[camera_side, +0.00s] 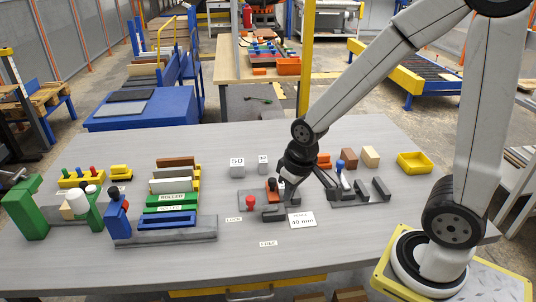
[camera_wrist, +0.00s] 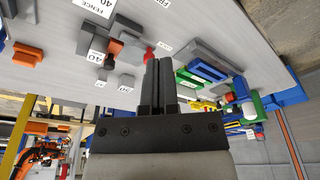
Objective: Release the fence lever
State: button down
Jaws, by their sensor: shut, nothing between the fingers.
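The fence fixture (camera_side: 272,213) is a low set of dark grey blocks in the middle of the table, beside a white "FENCE 40 mm" card (camera_side: 301,220). A red knob (camera_side: 250,203), which looks like the fence lever's handle, stands at its left, between the "LOCK" label (camera_side: 234,219) and the fixture. The red knob (camera_wrist: 149,53) also shows in the wrist view, just left of my fingertips. My gripper (camera_side: 283,184) is above the fixture, right of the knob. Its fingers (camera_wrist: 160,62) are together and empty. I cannot tell whether they touch anything.
An orange block with a black knob (camera_wrist: 114,46) sits close by the fixture. Grey weights (camera_side: 237,163) stand behind it. Grey slotted holders (camera_side: 362,190) and a yellow tray (camera_side: 414,163) are at right. A board rack (camera_side: 199,180) and blue clamp (camera_side: 117,212) are at left.

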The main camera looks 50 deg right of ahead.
jog(key=w+d+f+m+g, duration=0.1)
jog(key=w+d+m, duration=0.1)
jog(key=w, duration=0.6)
jog(key=w+d+f+m+g+y, duration=0.1)
jog(key=w+d, duration=0.3)
jog(key=w, duration=0.4)
jog(key=w+d+f+m+g, duration=0.2)
jog(key=w+d, duration=0.1)
jog(key=w, duration=0.6)
jog(key=shift+d+f+m+g, duration=0.3)
jog(key=shift+f+g, duration=0.05)
jog(key=shift+g, duration=0.05)
jog(key=shift+w, duration=0.1)
jog(key=shift+f, duration=0.1)
jog(key=x, duration=0.9)
jog(key=shift+a+f, duration=0.2)
jog(key=shift+f, duration=0.15)
jog(key=shift+s+a, duration=0.35)
jog(key=shift+s, duration=0.25)
jog(key=shift+s+a, duration=0.3)
jog(key=shift+s, duration=0.35)
jog(key=shift+s+a, duration=0.35)
jog(key=shift+s, duration=0.25)
